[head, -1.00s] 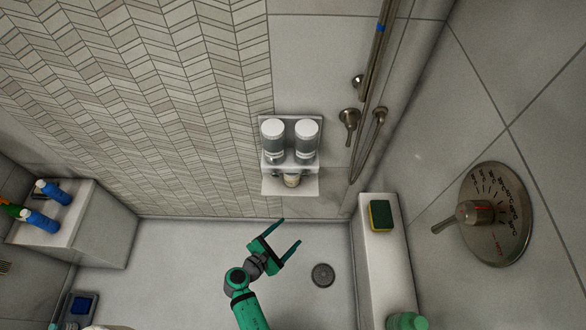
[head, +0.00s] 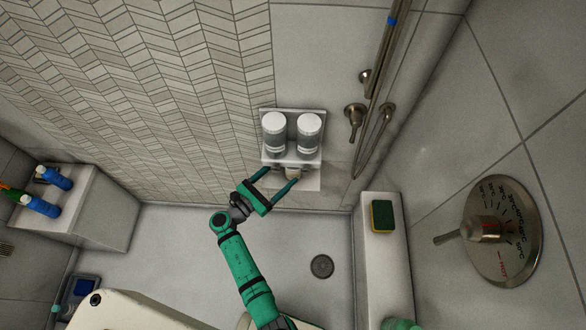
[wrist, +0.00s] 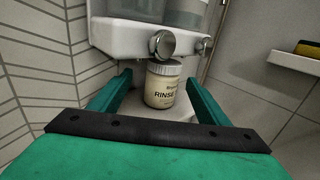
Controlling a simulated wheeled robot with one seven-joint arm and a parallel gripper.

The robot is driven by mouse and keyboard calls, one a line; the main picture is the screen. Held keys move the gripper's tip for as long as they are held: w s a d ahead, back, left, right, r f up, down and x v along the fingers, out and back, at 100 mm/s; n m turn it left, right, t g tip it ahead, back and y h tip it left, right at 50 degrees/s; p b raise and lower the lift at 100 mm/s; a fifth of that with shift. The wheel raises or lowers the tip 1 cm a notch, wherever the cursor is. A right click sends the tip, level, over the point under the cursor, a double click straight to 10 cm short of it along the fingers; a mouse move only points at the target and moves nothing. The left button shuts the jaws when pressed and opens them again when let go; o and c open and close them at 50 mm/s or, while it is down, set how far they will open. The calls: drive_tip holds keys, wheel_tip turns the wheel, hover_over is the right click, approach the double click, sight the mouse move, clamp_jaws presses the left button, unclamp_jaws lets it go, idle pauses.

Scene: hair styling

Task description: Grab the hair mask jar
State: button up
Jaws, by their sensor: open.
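The hair mask jar (wrist: 162,86) is a small cream jar with a silvery lid and a label reading "RINSE". It stands upright on the lower tier of the white wall shelf (head: 309,184), under the upper tier. In the head view only a little of the jar (head: 292,173) shows below the upper tier. My gripper (head: 275,178) is open and empty at the front of the shelf. In the wrist view its two green fingers (wrist: 158,90) point forward, one to each side of the jar, with gaps on both sides.
Two grey bottles with white caps (head: 274,133) (head: 309,133) stand on the upper tier, just above the jar. A round metal knob (wrist: 162,43) hangs over the jar's lid. A ledge with a yellow-green sponge (head: 382,216) is at right. The floor around the drain (head: 321,266) is clear.

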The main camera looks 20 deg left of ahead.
sight(287, 171)
drive_tip(key=x, duration=0.4)
drive_tip(key=shift+w+d, duration=0.2)
drive_tip(key=shift+d, duration=0.3)
drive_tip(key=shift+w+d, duration=0.25)
drive_tip(key=shift+w, duration=0.35)
drive_tip(key=shift+d, duration=0.1)
drive_tip(key=c, duration=0.8)
drive_tip(key=shift+s, duration=0.1)
drive_tip(key=c, duration=0.5)
drive_tip(key=shift+o, duration=0.2)
drive_tip(key=shift+s+a, duration=0.1)
drive_tip(key=shift+a, duration=0.1)
